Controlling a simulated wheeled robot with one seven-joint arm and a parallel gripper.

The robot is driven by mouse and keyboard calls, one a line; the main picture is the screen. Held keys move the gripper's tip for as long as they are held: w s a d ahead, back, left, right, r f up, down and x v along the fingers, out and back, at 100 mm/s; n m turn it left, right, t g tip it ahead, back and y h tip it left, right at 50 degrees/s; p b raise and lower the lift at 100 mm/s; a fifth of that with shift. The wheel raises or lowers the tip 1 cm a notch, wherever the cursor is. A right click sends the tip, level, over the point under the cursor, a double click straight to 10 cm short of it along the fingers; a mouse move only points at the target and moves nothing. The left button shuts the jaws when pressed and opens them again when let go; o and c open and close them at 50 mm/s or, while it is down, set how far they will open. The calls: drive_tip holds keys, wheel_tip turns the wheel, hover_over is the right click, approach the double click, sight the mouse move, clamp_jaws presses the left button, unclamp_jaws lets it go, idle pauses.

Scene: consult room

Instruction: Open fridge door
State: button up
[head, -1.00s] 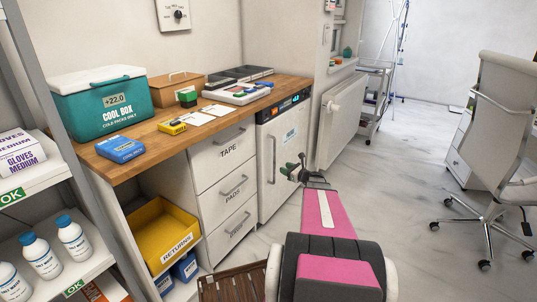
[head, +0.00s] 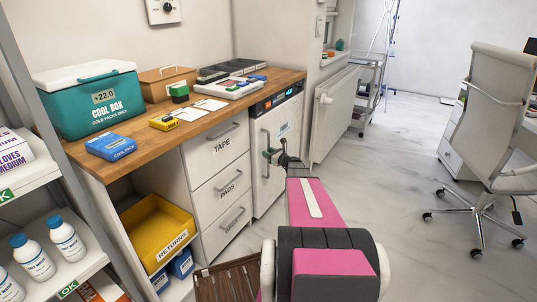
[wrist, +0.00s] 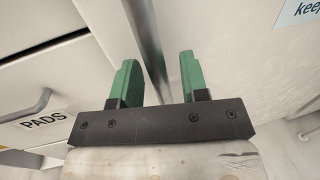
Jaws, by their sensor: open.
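The fridge (head: 276,150) is a white under-counter unit with a dark display strip on top, right of the drawers. Its door looks shut. A vertical grey bar handle (head: 266,155) runs along the door's left side. My gripper (head: 277,157) is at the handle, with green fingers. In the wrist view my gripper (wrist: 156,80) is open, and the handle (wrist: 149,45) passes between its two green fingers, nearer the left one. I cannot tell whether either finger touches it. My arm hides part of the door's lower area in the head view.
Drawers (head: 218,185) marked TAPE and PADS stand left of the fridge, below a wooden counter (head: 150,128). A radiator (head: 336,112) is on the right. An office chair (head: 490,130) stands far right. The floor (head: 375,185) between is clear.

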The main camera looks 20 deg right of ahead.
drive_tip(key=shift+w, duration=0.1)
clamp_jaws()
